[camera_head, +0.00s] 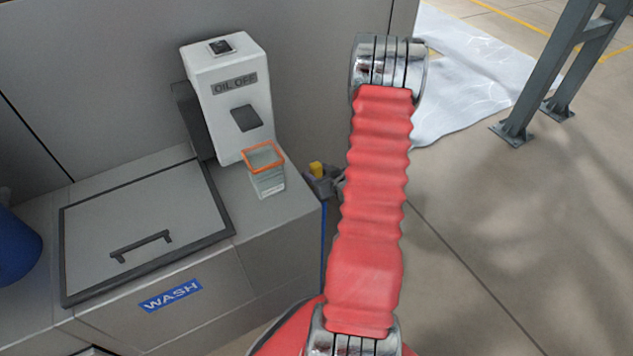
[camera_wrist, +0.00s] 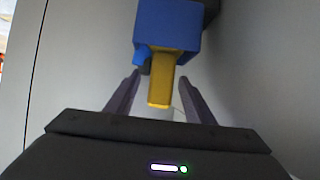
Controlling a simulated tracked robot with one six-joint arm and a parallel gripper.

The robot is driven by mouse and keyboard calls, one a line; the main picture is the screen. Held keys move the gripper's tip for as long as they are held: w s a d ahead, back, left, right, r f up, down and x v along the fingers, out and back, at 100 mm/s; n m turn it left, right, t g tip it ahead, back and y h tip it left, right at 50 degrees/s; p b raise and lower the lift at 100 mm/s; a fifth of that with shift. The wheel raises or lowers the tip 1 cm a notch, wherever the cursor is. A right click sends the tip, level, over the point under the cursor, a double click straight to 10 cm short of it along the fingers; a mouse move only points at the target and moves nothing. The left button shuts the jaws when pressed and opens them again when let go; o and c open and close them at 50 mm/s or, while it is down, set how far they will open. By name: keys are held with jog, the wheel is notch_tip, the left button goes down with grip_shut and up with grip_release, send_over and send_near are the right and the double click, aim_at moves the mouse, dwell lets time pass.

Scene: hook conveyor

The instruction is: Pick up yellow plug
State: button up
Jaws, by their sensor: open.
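The yellow plug (camera_wrist: 160,78) is in the middle of the wrist view. Its upper end meets a blue block (camera_wrist: 168,25), and its lower end points toward my gripper's palm. My gripper (camera_wrist: 159,84) is open, with one dark finger on each side of the plug. A gap shows between each finger and the plug, so they look apart. In the head view, a small yellow piece (camera_head: 316,169) shows by my gripper (camera_head: 326,184) beyond the cabinet's right corner. My red arm hides part of the gripper there.
A grey cabinet (camera_head: 275,240) marked WASH stands at left with a handled lid (camera_head: 140,215). On it are a white OIL OFF dispenser (camera_head: 228,105) and a clear orange-rimmed container (camera_head: 267,178), close to my gripper. Open floor (camera_head: 510,230) lies right, with a grey steel post (camera_head: 548,75).

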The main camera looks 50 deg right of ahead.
jog(key=x, duration=0.5)
jog(key=shift+a, duration=0.1)
jog(key=shift+s, duration=0.1)
jog(key=shift+c, duration=0.2)
grip_shut()
dwell(0.5)
